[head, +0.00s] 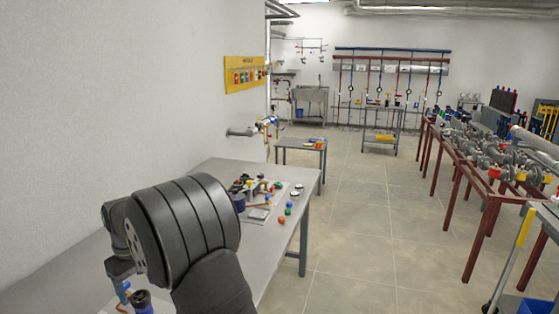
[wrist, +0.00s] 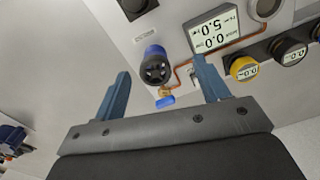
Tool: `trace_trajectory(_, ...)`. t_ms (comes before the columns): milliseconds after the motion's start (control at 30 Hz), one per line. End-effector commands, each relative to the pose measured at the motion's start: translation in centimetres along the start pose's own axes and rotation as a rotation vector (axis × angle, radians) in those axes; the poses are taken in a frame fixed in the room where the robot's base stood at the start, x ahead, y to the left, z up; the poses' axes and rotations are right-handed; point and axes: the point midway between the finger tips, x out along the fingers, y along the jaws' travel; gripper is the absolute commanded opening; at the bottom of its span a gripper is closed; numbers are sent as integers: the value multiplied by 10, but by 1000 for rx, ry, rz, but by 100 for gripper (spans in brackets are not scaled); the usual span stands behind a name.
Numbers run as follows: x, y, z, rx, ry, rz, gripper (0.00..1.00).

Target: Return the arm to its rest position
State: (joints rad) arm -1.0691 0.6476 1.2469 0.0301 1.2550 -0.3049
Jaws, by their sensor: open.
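My gripper (wrist: 160,92) shows in the wrist view with its two blue fingers spread wide apart and nothing between their tips. Beyond the fingers is a light panel (wrist: 195,16) with a blue and black knob (wrist: 155,65) and a small blue valve handle (wrist: 165,101) on a copper-coloured pipe. In the head view my dark arm fills the lower left, over the near part of the grey bench (head: 262,238).
A digital display (wrist: 213,38) and round gauges (wrist: 243,67) sit on the panel. Small coloured parts (head: 282,219) lie on the bench beyond my arm. The wall (head: 90,100) is close on the left. Open tiled floor (head: 370,225) lies right of the bench, before red-framed racks (head: 481,235).

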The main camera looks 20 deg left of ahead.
Motion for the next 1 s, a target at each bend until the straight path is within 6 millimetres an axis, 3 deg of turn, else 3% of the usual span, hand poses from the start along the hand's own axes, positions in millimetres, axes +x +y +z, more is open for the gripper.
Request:
trace_trajectory(300, 2, 61, 25, 168, 5, 0, 68)
trace_trajectory(1000, 9, 179, 99, 531, 16, 0, 68)
